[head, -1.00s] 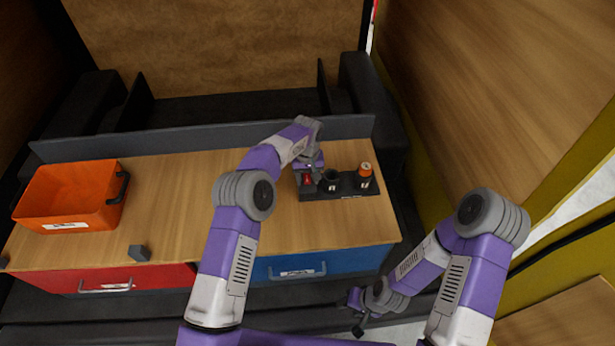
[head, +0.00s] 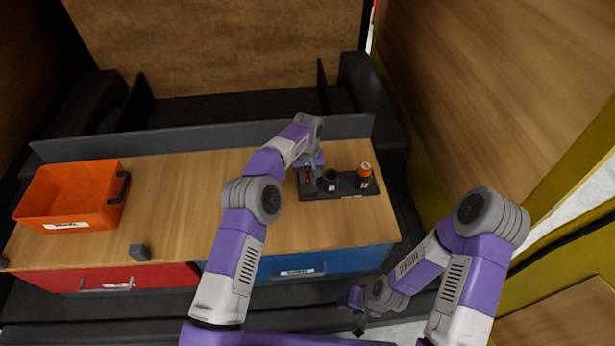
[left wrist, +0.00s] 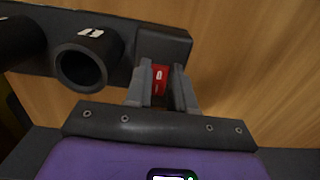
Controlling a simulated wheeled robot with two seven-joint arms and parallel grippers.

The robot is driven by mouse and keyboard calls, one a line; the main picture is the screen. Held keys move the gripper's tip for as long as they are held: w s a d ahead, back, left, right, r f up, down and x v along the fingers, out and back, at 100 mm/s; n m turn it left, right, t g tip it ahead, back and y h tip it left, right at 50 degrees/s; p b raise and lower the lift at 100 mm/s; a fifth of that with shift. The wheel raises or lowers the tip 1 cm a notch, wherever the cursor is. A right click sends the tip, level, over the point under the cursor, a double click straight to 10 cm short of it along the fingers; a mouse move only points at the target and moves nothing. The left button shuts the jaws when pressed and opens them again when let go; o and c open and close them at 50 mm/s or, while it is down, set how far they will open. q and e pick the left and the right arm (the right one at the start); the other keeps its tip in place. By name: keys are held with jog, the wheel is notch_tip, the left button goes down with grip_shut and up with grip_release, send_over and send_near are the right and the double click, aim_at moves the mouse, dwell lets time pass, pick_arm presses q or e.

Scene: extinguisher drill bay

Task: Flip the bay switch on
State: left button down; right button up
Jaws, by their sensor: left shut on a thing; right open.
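The red bay switch (head: 308,180) is at the left end of a black holder (head: 348,195) on the wooden counter. In the left wrist view the switch (left wrist: 160,77) has a small white mark and sits between the two grey fingers of my left gripper (left wrist: 161,88), which is shut on it. In the head view my left gripper (head: 309,166) is over the left end of the holder and partly hides the switch. Which way the switch is set I cannot tell. My right gripper (head: 356,312) is open and empty, low in front of the counter.
An empty socket (head: 330,180) and an orange-topped cylinder (head: 364,176) are on the holder, right of the switch. An orange bin (head: 65,200) and a small grey block (head: 140,252) are on the left. The counter's middle is bare. Red and blue drawers are below.

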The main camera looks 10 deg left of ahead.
aim_at(307, 181)
pick_arm(q)
jog(key=shift+w+r+g, duration=0.15)
jog(key=shift+g, duration=0.25)
jog(key=c, duration=1)
grip_release()
jog(key=shift+o, duration=0.2)
notch_tip(307, 181, up, 5)
jog(key=shift+f, duration=0.1)
notch_tip(307, 181, up, 5)
jog(key=p, duration=0.3)
jog(key=shift+p, duration=0.35)
